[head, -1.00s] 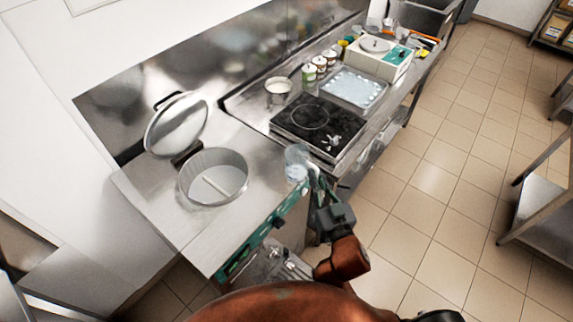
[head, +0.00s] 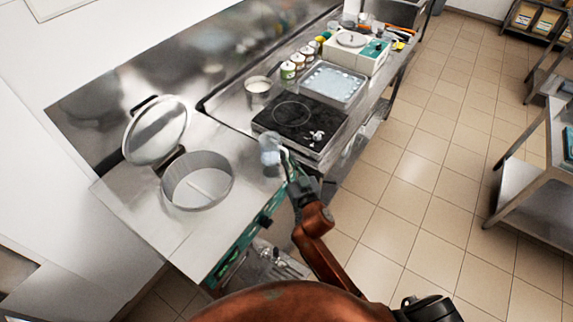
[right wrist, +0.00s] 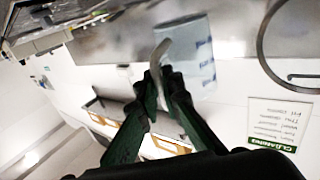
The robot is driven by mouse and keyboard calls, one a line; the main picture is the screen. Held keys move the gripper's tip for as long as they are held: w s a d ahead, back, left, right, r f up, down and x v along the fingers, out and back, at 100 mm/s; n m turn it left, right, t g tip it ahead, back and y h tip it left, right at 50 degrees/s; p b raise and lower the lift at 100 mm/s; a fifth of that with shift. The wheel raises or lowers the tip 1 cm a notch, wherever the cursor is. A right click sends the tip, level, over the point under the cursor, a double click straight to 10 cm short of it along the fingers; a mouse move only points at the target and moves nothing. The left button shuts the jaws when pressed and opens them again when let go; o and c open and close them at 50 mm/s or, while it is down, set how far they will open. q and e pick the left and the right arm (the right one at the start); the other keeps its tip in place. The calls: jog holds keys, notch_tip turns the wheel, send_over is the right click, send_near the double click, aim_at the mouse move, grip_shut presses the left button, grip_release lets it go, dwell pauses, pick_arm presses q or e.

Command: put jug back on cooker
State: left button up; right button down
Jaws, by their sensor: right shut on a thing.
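The clear jug (head: 269,150) with blue markings is in my right gripper (head: 285,160). The right wrist view shows the jug (right wrist: 197,60) beyond the fingertips (right wrist: 158,78), which are shut on its curved pale handle. The jug is over the front-left side of the counter, close to the near left corner of the black cooker (head: 290,112). I cannot tell exactly how high it is. The cooker has a ring marked on its flat top, and no pot stands on it. My left gripper is not in view.
Left of the cooker is a machine with an open round vat (head: 197,190) and a raised lid (head: 156,133).

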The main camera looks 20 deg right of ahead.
jog(key=shift+w+f+b, duration=0.2)
jog(key=shift+f+b, duration=0.1)
jog(key=shift+f, duration=1.45)
jog(key=shift+f, duration=0.1)
jog(key=c, duration=2.1)
grip_release()
jog(key=s, duration=1.2)
jog(key=shift+d+b, duration=0.3)
jog(key=shift+b, duration=0.05)
